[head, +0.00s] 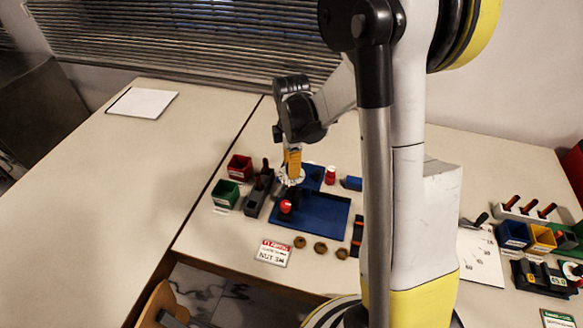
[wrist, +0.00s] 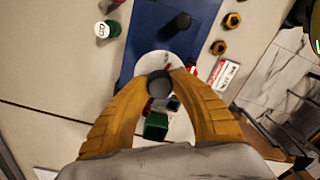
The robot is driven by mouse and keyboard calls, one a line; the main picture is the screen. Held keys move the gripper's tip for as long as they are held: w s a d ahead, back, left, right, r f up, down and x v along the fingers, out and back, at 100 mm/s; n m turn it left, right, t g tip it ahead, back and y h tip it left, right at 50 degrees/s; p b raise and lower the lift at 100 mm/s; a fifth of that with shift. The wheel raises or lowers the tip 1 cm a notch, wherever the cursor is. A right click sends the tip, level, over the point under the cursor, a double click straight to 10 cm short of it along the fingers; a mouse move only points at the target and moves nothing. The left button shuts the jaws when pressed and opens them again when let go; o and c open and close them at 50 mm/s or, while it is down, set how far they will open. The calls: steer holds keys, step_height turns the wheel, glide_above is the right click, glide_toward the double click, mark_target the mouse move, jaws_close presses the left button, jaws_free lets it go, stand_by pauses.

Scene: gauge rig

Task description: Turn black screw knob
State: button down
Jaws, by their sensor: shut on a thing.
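My gripper's yellow fingers are shut on the black screw knob (wrist: 159,86) in the wrist view, one finger on each side of it. The fingertips (wrist: 160,80) touch its round dark top. A white round dial (wrist: 153,62) shows partly just behind the knob, over the blue base plate (wrist: 146,30). In the head view my gripper (head: 292,174) points down over the left part of the blue plate (head: 325,212), above the white dial (head: 298,181). The knob is hidden there.
A red-topped part (head: 285,207) stands close in front of my gripper. A red bin (head: 239,167) and a green bin (head: 226,193) are to the left. Several brass nuts (head: 320,247) and a label card (head: 273,253) lie in front.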

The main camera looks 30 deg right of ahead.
steer(key=m+b, duration=0.1)
steer(key=m, duration=1.4)
steer(key=shift+m+b, duration=0.3)
steer(key=m, duration=1.1)
steer(key=shift+m, duration=0.4)
steer(key=c, duration=1.1)
jaws_free()
